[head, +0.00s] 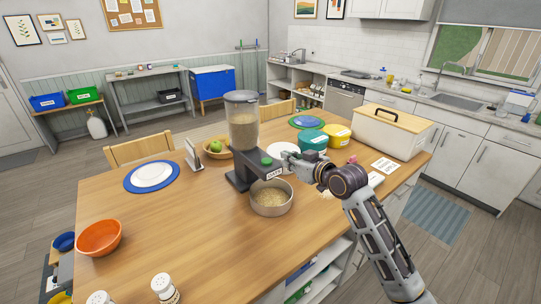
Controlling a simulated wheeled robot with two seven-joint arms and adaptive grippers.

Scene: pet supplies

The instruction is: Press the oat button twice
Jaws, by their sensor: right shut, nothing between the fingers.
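The oat dispenser (241,122) stands on the wooden table, with a clear hopper holding oats and a dark base. Its green oat button (266,161) is on top of the front arm, above a white label (273,173). A steel bowl (271,204) with oats in it sits below the front arm. My right gripper (285,157) is shut and empty, just to the right of the button. I cannot tell whether it touches the button. My left gripper is not in view.
Teal (312,141) and yellow (337,138) tubs and a large white bin (392,133) stand at the right. An orange bowl (99,239) is at the left. The table's front middle is clear.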

